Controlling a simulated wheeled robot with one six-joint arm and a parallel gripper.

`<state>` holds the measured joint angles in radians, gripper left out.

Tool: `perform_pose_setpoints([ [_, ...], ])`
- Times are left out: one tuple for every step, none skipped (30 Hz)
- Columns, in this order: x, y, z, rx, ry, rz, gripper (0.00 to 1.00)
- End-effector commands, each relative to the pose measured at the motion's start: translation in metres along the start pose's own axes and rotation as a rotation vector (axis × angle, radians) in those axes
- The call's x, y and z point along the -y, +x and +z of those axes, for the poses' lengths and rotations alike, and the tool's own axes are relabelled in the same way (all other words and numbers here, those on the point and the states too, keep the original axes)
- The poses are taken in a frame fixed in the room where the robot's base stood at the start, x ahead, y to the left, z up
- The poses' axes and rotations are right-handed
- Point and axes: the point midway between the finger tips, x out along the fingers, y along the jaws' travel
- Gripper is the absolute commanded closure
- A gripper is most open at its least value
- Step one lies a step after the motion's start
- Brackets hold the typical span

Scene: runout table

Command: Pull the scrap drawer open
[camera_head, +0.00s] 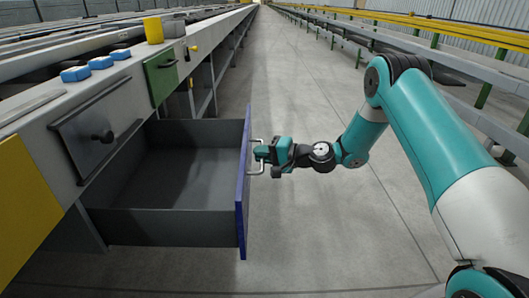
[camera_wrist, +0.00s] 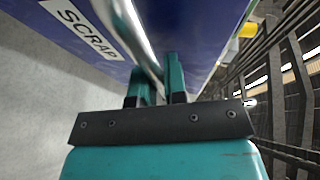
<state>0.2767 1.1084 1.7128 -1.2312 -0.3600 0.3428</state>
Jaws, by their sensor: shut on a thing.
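The scrap drawer (camera_head: 243,190) has a dark blue front and a grey inside, and it stands well out from the table. Its inside looks empty. In the wrist view the blue front (camera_wrist: 190,35) fills the top and bears a white label reading SCRAP (camera_wrist: 83,27). The drawer's metal bar handle (camera_head: 257,157) is on the outer side of the front. My gripper (camera_head: 258,153) is at the handle, shut on it. In the wrist view its two teal fingers (camera_wrist: 160,88) stand on either side of the bar (camera_wrist: 135,40).
A grey panel with a dark knob (camera_head: 104,136) and a green panel with a handle (camera_head: 162,76) are on the table side. The floor (camera_head: 310,230) beside the drawer is clear.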

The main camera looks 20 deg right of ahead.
Motion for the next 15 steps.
perform_pose_setpoints([
  [-0.0004, 0.0016, 0.0067, 0.02, 0.007, 0.0, 1.0],
  [-0.0004, 0.0016, 0.0067, 0.02, 0.008, 0.0, 1.0],
  [-0.0005, 0.0016, 0.0067, 0.02, 0.008, 0.0, 1.0],
  [-0.0005, 0.0016, 0.0067, 0.02, 0.008, 0.0, 1.0],
  [-0.0005, 0.0016, 0.0067, 0.02, 0.008, 0.0, 1.0],
  [-0.0005, 0.0016, 0.0066, 0.02, 0.008, 0.0, 1.0],
  [-0.0005, 0.0016, 0.0066, 0.019, 0.008, 0.001, 1.0],
  [-0.0006, 0.0015, 0.0065, 0.019, 0.008, 0.001, 0.83],
  [-0.0006, 0.0015, 0.0062, 0.018, 0.008, 0.001, 0.74],
  [-0.0007, 0.0011, 0.0055, 0.016, 0.007, 0.001, 0.67],
  [-0.0007, 0.0008, 0.0049, 0.015, 0.007, 0.001, 0.63],
  [-0.0007, 0.0006, 0.0043, 0.013, 0.006, 0.001, 0.63],
  [-0.0007, 0.0004, 0.0038, 0.012, 0.006, 0.001, 0.63],
  [-0.0006, 0.0003, 0.0035, 0.011, 0.005, 0.001, 0.63],
  [-0.0006, 0.0002, 0.0031, 0.01, 0.005, 0.001, 0.63],
])
